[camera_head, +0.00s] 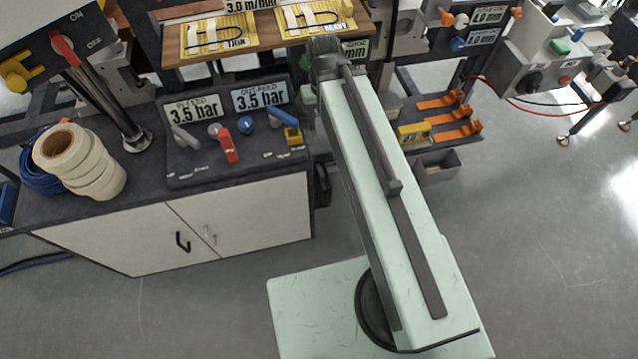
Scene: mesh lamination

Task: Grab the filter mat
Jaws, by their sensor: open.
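Two yellow boards lie on a brown shelf at the top of the head view, one marked THIN (190,42) and one marked HEAVY (288,29). Each carries pale strips and a dark bent line. I cannot tell for sure which thing is the filter mat. My gripper (323,46) is small and dark at the far end of my pale green arm, at the front edge of the HEAVY board. It is open, and its fingertips are hard to make out. I cannot tell whether it touches the board.
Orange clamps (455,117) sit on a low shelf at right. Red and black cables cross the right side. Grey floor (560,230) is open at right.

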